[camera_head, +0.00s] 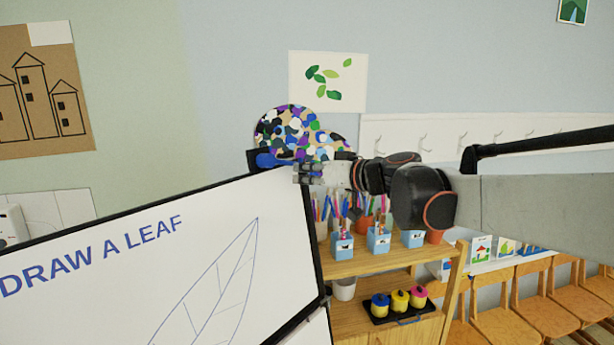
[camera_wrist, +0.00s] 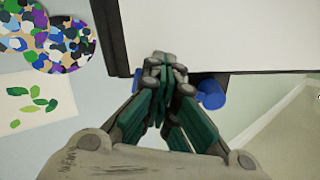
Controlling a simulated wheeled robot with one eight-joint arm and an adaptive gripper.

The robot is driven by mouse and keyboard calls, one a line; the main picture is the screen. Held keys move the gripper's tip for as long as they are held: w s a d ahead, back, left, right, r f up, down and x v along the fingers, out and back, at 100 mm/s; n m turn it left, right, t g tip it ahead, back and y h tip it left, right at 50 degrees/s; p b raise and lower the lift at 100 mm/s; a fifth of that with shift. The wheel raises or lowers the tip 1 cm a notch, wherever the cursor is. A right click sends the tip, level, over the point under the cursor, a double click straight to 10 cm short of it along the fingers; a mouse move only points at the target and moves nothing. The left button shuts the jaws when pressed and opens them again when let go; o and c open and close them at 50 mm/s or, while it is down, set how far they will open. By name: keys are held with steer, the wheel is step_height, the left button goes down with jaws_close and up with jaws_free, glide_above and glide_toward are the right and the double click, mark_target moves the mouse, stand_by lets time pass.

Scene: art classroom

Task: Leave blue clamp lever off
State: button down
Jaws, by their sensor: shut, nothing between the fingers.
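The blue clamp lever (camera_head: 270,159) is at the top edge of the whiteboard, beside a black clamp part (camera_head: 252,161). In the wrist view the blue lever (camera_wrist: 211,93) shows as a rounded blue piece just right of my fingers, partly hidden behind them. My gripper (camera_head: 299,173) reaches in from the right in the head view, with its fingertips close to the lever's right end. In the wrist view my gripper (camera_wrist: 165,72) has its fingers together with nothing between them. I cannot tell whether the fingers touch the lever.
The whiteboard (camera_head: 130,281) with a leaf drawing fills the lower left. A wooden shelf (camera_head: 350,266) with pencil cups and a black tray of paint pots stands below my arm. A colourful spotted shape (camera_head: 293,128) is on the wall behind. Chairs (camera_head: 545,308) line the right.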

steer(key=shift+a, duration=0.2)
steer(key=shift+w+r+p, duration=0.2)
steer(key=shift+r+p, duration=0.1)
steer(key=shift+r, duration=0.2)
steer(key=shift+w+d+r, duration=0.15)
steer(key=shift+w+r, duration=0.1)
steer(key=shift+r, duration=0.25)
steer(key=shift+w+r+p, duration=0.3)
steer(key=shift+r+p, duration=0.4)
steer(key=shift+r, duration=0.1)
